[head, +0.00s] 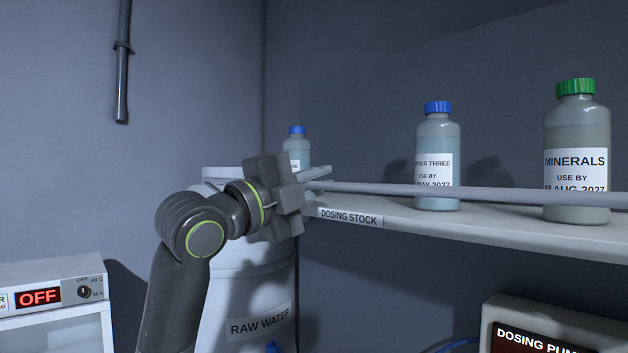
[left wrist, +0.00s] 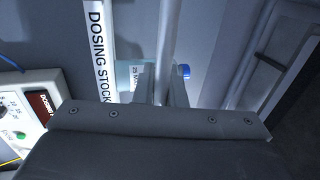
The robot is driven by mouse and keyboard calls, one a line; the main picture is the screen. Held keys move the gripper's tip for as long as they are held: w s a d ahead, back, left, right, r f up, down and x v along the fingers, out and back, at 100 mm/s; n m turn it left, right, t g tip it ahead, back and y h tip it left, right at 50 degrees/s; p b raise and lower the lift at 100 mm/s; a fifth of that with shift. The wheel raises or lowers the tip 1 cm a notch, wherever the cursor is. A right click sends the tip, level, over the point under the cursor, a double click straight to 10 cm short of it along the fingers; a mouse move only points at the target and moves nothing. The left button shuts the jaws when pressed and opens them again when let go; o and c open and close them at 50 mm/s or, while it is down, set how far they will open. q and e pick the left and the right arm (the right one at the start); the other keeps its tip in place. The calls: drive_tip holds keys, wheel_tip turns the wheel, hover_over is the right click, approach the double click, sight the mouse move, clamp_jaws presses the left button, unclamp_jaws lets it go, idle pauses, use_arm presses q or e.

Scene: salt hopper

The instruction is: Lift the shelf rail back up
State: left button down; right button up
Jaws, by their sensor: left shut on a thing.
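The shelf rail (head: 470,192) is a thin grey bar running along the front of the shelf, in front of the bottles. My left gripper (head: 318,180) is shut on the rail near its left end, at the shelf's left corner. In the left wrist view the rail (left wrist: 166,45) runs up between the fingers of my left gripper (left wrist: 162,92). The shelf (head: 470,225) is white and carries a DOSING STOCK label. My right gripper is in neither view.
On the shelf stand a green-capped MINERALS bottle (head: 577,130), a blue-capped bottle (head: 437,140) and another blue-capped bottle (head: 296,148) behind my gripper. A white RAW WATER tank (head: 255,300) stands below left. A dosing pump box (head: 550,330) is below right.

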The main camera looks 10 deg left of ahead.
use_arm(q)
drive_tip(key=c, duration=1.6)
unclamp_jaws()
drive_tip(key=shift+w+d+f, duration=0.15)
drive_tip(key=shift+c, duration=0.2)
drive_tip(key=shift+o, duration=0.7)
drive_tip(key=shift+w+d, duration=0.1)
drive_tip(key=shift+w, duration=0.05)
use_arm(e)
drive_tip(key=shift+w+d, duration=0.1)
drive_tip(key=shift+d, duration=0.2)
